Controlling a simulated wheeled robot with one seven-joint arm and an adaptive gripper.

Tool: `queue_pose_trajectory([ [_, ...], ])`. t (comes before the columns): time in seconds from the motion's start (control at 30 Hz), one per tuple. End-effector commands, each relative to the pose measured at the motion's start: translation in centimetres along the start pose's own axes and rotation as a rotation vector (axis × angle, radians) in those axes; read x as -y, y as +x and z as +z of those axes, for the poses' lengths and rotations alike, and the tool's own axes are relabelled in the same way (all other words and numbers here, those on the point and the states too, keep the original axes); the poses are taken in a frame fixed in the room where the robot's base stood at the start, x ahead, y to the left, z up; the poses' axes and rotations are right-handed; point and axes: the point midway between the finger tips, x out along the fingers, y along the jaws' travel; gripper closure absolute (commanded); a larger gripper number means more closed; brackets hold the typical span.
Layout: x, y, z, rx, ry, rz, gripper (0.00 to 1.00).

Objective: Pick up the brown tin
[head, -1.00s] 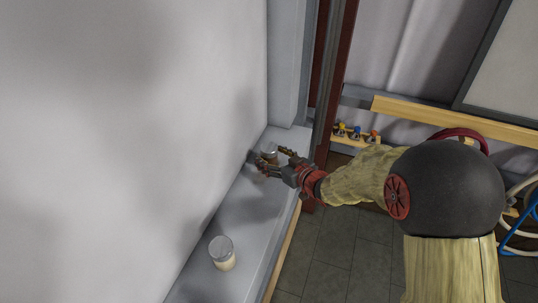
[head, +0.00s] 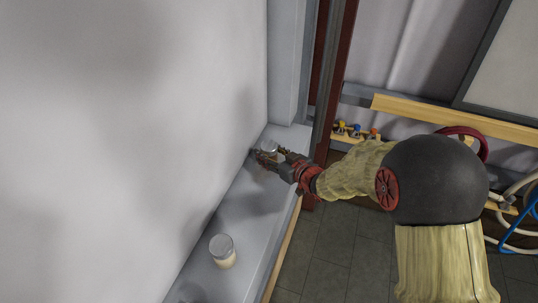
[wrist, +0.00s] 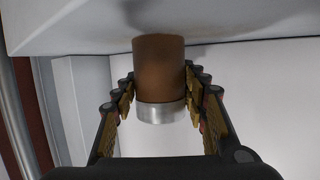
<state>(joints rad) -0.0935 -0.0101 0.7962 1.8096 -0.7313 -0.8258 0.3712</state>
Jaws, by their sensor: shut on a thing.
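The brown tin (wrist: 158,64) has a silver metal band at its lid end (wrist: 161,112). In the wrist view it is between my two fingers, which touch it on both sides. My gripper (head: 267,155) is shut on it over the far end of the pale ledge (head: 243,207). The brown end meets the ledge surface in the wrist view, where the ledge is at the top of the picture. I cannot tell whether there is a gap under it. In the head view the fingers hide most of the tin.
A pale jar with a grey lid (head: 222,251) stands on the nearer part of the ledge. A white wall (head: 110,130) borders the ledge on the left, and a grey post (head: 289,60) rises at its far end. Small coloured items (head: 355,131) sit on a wooden strip beyond.

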Motion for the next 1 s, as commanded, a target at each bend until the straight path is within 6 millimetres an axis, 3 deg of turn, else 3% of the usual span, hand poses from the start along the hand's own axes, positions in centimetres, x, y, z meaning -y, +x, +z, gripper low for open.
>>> queue_pose_trajectory([
  [0.3,0.0,0.0,0.0,0.0,0.0,0.0,0.85],
  [0.63,0.0,-0.1,-0.4,-0.002,0.0,0.0,0.86],
  [0.9,0.0,-0.9,-3.3,-0.005,-0.003,0.001,0.86],
  [1.0,0.3,-2.8,-4.4,-0.005,-0.003,0.002,0.86],
])
